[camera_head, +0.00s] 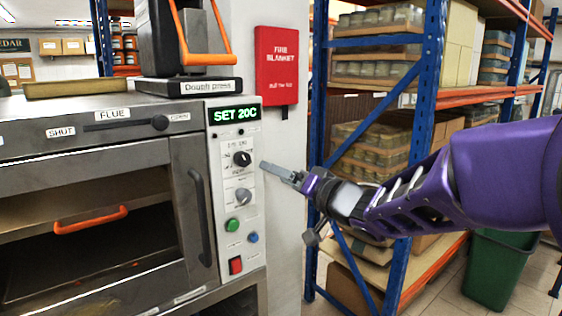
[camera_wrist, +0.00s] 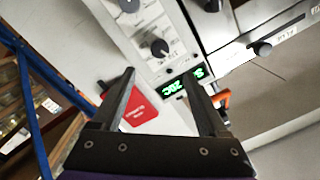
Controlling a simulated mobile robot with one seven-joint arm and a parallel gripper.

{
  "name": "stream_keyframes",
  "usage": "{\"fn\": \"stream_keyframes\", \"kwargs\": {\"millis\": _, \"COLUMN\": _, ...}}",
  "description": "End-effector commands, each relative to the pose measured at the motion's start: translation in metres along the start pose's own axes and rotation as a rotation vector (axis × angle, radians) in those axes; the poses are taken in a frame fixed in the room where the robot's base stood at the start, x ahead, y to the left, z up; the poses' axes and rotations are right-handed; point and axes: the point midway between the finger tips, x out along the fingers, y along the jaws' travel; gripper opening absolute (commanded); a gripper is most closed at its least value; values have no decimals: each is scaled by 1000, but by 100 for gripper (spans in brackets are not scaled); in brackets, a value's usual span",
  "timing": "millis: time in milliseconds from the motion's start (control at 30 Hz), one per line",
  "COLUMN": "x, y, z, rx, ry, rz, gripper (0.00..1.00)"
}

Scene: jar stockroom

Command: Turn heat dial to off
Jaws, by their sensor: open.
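The oven's control panel has a black upper dial (camera_head: 242,158) and a grey lower dial (camera_head: 243,196). Their labels are too small to read, so I cannot tell which one is the heat dial. The green display (camera_head: 234,113) above them reads "SET 20C". My gripper (camera_head: 268,169) is just right of the panel at about the upper dial's height, apparently apart from it. In the wrist view my gripper (camera_wrist: 159,76) is open and empty. The black dial (camera_wrist: 160,47) shows beyond the gap between the fingertips, with the display (camera_wrist: 183,83) nearer the right finger.
Below the dials are a green button (camera_head: 232,225), a blue button (camera_head: 253,237) and a red switch (camera_head: 236,265). The oven door handle (camera_head: 200,217) stands left of the panel. A red fire blanket case (camera_head: 277,66) hangs on the wall. A blue rack post (camera_head: 425,110) stands behind my arm.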

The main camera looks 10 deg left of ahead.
Motion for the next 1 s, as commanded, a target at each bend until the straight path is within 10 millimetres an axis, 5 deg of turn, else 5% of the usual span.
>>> {"fn": "stream_keyframes", "kwargs": {"millis": 500, "x": 107, "y": 0, "z": 1, "rx": 1, "ry": 0, "rz": 0, "gripper": 77}}
{"fn": "stream_keyframes", "kwargs": {"millis": 1000, "x": 126, "y": 0, "z": 0, "rx": 0, "ry": 2, "rz": 1, "gripper": 77}}
